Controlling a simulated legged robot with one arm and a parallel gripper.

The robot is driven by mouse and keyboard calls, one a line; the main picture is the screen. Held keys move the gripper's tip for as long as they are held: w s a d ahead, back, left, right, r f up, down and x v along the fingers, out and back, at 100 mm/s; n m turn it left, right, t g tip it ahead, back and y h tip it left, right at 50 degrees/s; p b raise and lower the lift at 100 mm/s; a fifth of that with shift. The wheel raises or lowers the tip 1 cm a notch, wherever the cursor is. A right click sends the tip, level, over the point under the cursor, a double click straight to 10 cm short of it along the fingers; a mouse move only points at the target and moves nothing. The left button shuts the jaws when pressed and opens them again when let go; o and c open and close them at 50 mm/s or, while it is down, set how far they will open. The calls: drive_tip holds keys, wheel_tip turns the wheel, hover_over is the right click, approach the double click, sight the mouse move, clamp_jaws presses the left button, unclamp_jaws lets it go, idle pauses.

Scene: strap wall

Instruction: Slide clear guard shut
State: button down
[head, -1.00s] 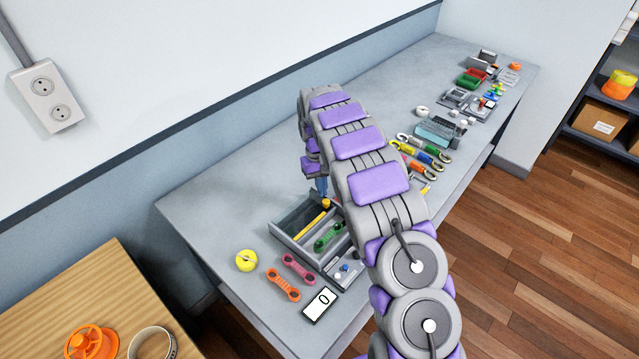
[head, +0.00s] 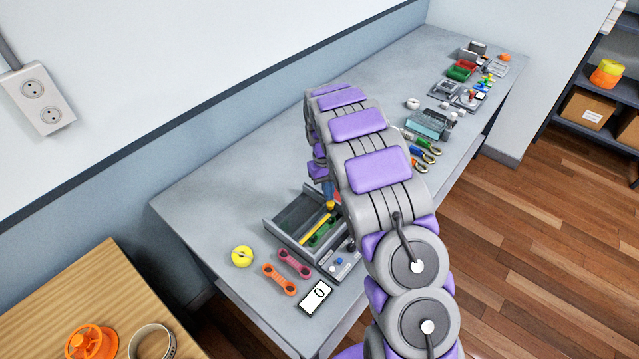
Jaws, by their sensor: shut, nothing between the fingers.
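A grey box (head: 289,240) sits on the bench, with a green strap (head: 316,241) inside it. The clear guard shows mainly by its yellow bar (head: 316,230), which lies slantwise across the box, close beside the green strap. The transparent sheet itself is hard to make out. A small yellow-orange knob (head: 331,206) stands at the bar's far end. My gripper (head: 330,198) points down at this knob, shut and empty. Whether its fingertips touch the knob, I cannot tell. My arm hides the right side of the box.
A pink strap (head: 294,264), an orange strap (head: 279,280), a yellow disc (head: 242,256) and a display reading 0 (head: 316,297) lie in front of the box. The bench behind the box is clear.

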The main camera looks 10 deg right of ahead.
drive_tip(key=s+d, duration=0.1)
drive_tip(key=s, duration=0.1)
drive_tip(key=s+d+p, duration=0.1)
drive_tip(key=shift+s+d, duration=0.3)
drive_tip(key=shift+s, duration=0.1)
drive_tip(key=shift+s+d, duration=0.25)
drive_tip(key=shift+s, duration=0.1)
drive_tip(key=shift+w, duration=0.1)
